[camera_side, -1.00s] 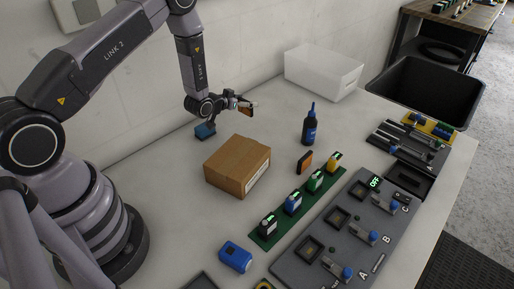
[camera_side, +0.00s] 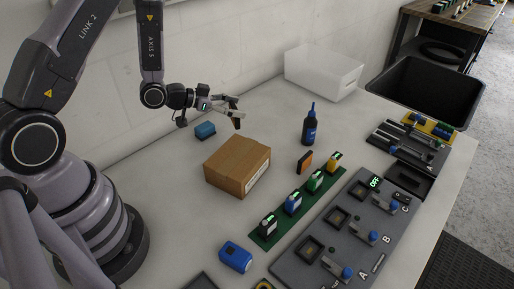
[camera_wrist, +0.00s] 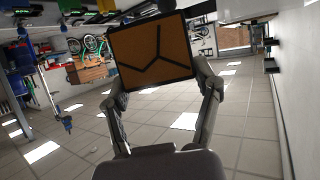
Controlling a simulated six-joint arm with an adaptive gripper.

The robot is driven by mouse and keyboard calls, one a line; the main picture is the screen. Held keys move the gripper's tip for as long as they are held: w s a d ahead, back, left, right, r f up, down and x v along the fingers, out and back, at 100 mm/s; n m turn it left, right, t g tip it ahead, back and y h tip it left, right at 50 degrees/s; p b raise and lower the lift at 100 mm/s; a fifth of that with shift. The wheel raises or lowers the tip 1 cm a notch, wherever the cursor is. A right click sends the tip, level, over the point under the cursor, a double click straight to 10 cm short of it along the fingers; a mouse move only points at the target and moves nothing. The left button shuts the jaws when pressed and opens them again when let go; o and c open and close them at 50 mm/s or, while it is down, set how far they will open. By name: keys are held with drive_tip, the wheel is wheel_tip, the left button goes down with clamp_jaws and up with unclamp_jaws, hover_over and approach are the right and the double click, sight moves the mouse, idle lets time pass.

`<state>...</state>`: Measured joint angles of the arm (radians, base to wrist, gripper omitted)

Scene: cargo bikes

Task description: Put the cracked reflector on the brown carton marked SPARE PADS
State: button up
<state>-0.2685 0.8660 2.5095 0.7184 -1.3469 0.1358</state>
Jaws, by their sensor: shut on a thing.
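My gripper (camera_side: 234,109) is shut on the cracked reflector (camera_wrist: 150,55), an orange square with a dark rim and dark branching crack lines. In the wrist view the reflector sits upright between both fingers. In the side view it shows as a small, mostly dark piece (camera_side: 237,123) at the fingertips. The brown carton (camera_side: 234,160) stands closed on the table, below the gripper and apart from it. A white label shows on its right face, but its print is too small to read.
Another orange block with a dark edge (camera_side: 305,162) stands on the table right of the carton. Nearby are a dark bottle (camera_side: 310,128), a green strip (camera_side: 262,240) with several coloured units, a blue box (camera_side: 205,131) and a blue item (camera_side: 236,256). A white bin (camera_side: 325,78) stands behind.

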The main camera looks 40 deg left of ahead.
drive_tip(key=s+d+f+m+g+h, duration=0.2)
drive_tip(key=d+f+m+h, duration=0.1)
drive_tip(key=shift+s+d+m, duration=0.25)
drive_tip(key=shift+s+m, duration=0.05)
drive_tip(key=shift+s, duration=0.1)
hover_over(239, 155)
drive_tip(key=shift+f, duration=2.1)
drive_tip(key=shift+s, duration=0.1)
drive_tip(key=o, duration=0.9)
drive_tip(key=shift+f, duration=0.1)
drive_tip(key=shift+o, duration=0.2)
